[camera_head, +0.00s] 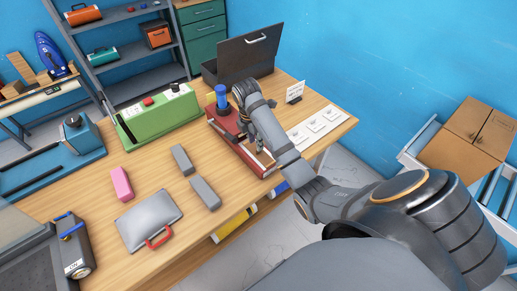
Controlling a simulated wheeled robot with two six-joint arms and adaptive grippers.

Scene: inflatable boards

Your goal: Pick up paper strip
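My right arm reaches in from the lower right. Its gripper (259,146) points down over a red device (226,126) with a blue cylinder (221,96) on top. The fingertips are small and partly hidden against the device, so I cannot tell whether they are open or shut, or hold anything. Several flat white paper pieces (318,124) with small dark marks lie on the table to the right of the gripper, apart from it. I cannot tell which thing is the paper strip. My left gripper is not in view.
The wooden table (95,203) also holds a green machine (160,115), an open dark case (240,56), a small sign (295,91), grey blocks (205,193), a pink block (121,184) and a grey pouch (149,220). Cardboard boxes (465,140) stand at the right.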

